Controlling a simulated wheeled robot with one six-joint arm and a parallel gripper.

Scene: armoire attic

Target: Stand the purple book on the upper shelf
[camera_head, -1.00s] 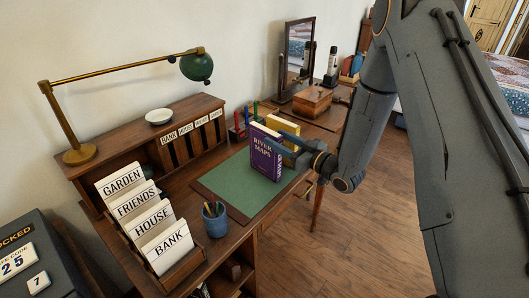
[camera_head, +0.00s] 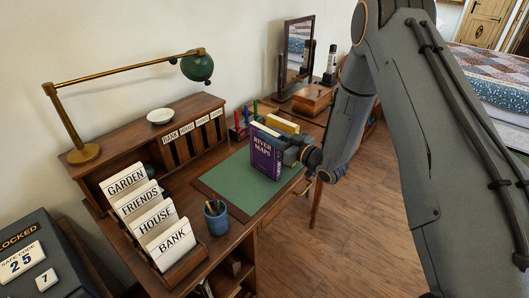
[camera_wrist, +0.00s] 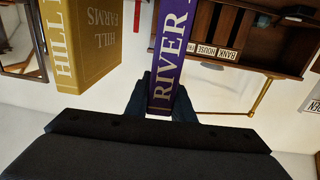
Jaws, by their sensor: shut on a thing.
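The purple book (camera_head: 264,152), titled River Maps, is upright at the back right part of the green desk mat, its cover facing the head camera. My gripper (camera_head: 288,151) comes from the right and is shut on its spine side. In the wrist view the purple spine (camera_wrist: 170,50) runs between my two dark fingers (camera_wrist: 160,103). I cannot tell whether the book's bottom touches the mat. I cannot make out which surface is the upper shelf.
A yellow book (camera_head: 283,124), Hill Farms, stands close behind; it also shows in the wrist view (camera_wrist: 88,45). The green mat (camera_head: 225,185) is otherwise clear. A pencil cup (camera_head: 215,218), letter rack (camera_head: 183,268), pigeonhole unit (camera_head: 120,165) and lamp (camera_head: 84,153) stand to the left.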

